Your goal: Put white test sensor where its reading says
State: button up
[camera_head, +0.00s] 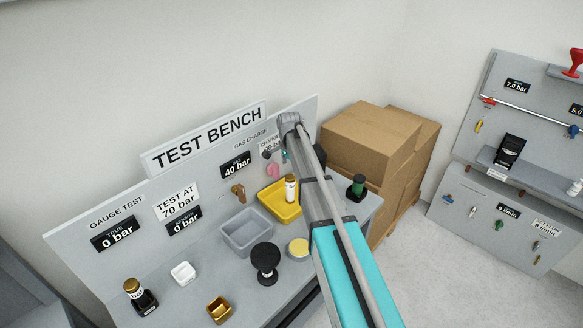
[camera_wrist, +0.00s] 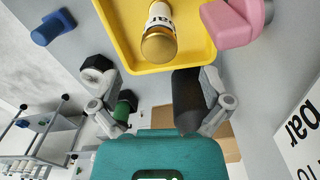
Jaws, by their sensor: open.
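A white and gold cylinder (camera_head: 291,188), which looks like the white test sensor, stands in the yellow tray (camera_head: 269,203) on the test bench. In the wrist view this cylinder (camera_wrist: 158,35) is near the top, in the yellow tray (camera_wrist: 112,45). Its label shows "bar", but the number cannot be read. My gripper (camera_wrist: 147,98) is open and empty in the wrist view, with its fingers apart below the tray in the picture. In the head view my arm hides most of the gripper and the bench's right part.
A grey tray (camera_head: 246,232), a black round-topped object (camera_head: 265,262), a white cup (camera_head: 183,273), a gold cup (camera_head: 219,310) and a black gold-capped cylinder (camera_head: 140,297) stand on the bench. Panel displays read 0 bar and 40 bar. Cardboard boxes (camera_head: 365,145) stand behind.

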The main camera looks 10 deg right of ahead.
jog(key=shift+r+p, duration=1.45)
jog(key=shift+r, duration=0.35)
jog(key=shift+s, duration=0.25)
jog(key=s+d+n, duration=0.1)
jog(key=s+n, duration=1.2)
jog(key=s, duration=1.6)
jog(key=shift+s+d+n, duration=0.2)
jog(key=shift+s+n, duration=0.05)
jog(key=shift+n, duration=0.05)
jog(key=shift+f, duration=0.1)
notch_tip(320, 180, down, 6)
jog(key=b, duration=0.6)
jog(key=shift+f, duration=0.15)
